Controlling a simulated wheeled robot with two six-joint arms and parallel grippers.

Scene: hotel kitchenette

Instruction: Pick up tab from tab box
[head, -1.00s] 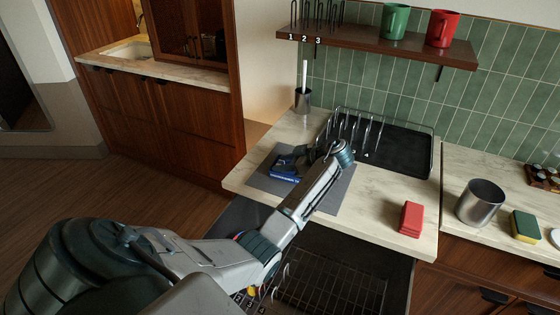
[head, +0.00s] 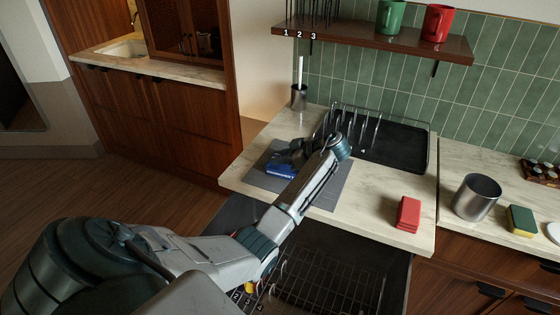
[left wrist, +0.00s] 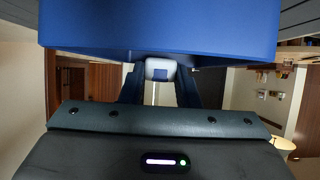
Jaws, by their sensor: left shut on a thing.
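The blue tab box (head: 282,171) stands on a grey mat (head: 330,194) on the marble counter. In the left wrist view the blue box (left wrist: 160,25) fills the top, very close to the fingers. My left gripper (head: 291,156) is at the box, partly hiding it in the head view. In the left wrist view the left gripper (left wrist: 160,78) is shut on a small white tab with a dark blue square (left wrist: 160,67), just at the box's edge. I cannot tell whether the tab is fully clear of the box. My right gripper is not in view.
A dish rack (head: 368,122) on a black tray stands behind the mat. An open dishwasher rack (head: 330,280) lies below the counter.

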